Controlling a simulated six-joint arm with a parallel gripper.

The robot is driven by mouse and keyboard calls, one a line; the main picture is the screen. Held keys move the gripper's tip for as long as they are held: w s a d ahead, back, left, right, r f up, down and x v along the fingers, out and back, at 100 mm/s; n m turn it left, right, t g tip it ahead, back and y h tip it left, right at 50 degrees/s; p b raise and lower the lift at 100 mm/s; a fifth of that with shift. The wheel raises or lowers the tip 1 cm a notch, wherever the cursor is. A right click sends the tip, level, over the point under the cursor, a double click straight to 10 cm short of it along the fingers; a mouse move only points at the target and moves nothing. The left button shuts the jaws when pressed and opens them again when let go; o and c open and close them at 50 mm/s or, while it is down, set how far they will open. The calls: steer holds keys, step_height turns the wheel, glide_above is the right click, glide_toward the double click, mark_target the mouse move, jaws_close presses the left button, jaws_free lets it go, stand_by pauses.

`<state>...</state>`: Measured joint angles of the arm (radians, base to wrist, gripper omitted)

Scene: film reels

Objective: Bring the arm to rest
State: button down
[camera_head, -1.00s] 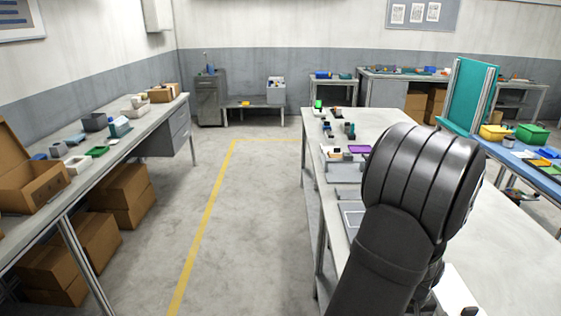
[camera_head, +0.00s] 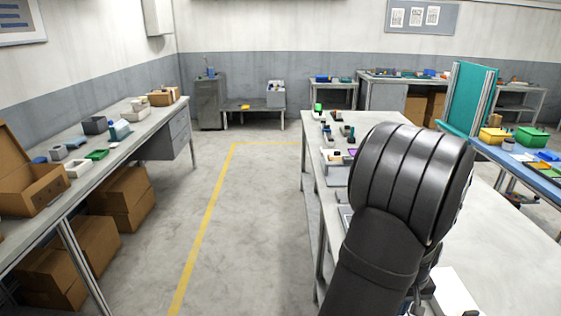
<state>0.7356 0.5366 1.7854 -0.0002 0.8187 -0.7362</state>
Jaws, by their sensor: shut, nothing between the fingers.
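The task names only my arm. One large dark, ribbed link of my arm stands over the long white table (camera_head: 510,230) at the lower right of the head view. Its lower part runs down to the bottom edge of the picture. My gripper does not show; I cannot tell where it is.
Small parts and a purple piece (camera_head: 351,152) lie on the table left of my arm, partly hidden by it. A white block (camera_head: 455,292) shows at the bottom right. A left bench (camera_head: 140,130) holds boxes. The floor aisle (camera_head: 255,230) between is clear.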

step_height(320, 180, up, 6)
step_height(320, 180, down, 9)
steer(key=shift+s+r, duration=0.15)
steer(key=shift+s+f, duration=0.35)
steer(key=shift+f, duration=0.35)
steer(key=s, duration=0.3)
steer(key=shift+s+r, duration=0.2)
steer(key=shift+r, duration=0.05)
steer(key=w, duration=1.9)
steer(key=shift+w, duration=0.1)
steer(key=shift+w+r, duration=0.55)
steer(key=shift+r, duration=0.15)
steer(key=s+r, duration=0.4)
steer(key=r, duration=0.5)
steer(key=s+r, duration=0.5)
steer(key=r, duration=0.4)
steer(key=shift+d+r, duration=0.35)
steer(key=shift+d, duration=0.1)
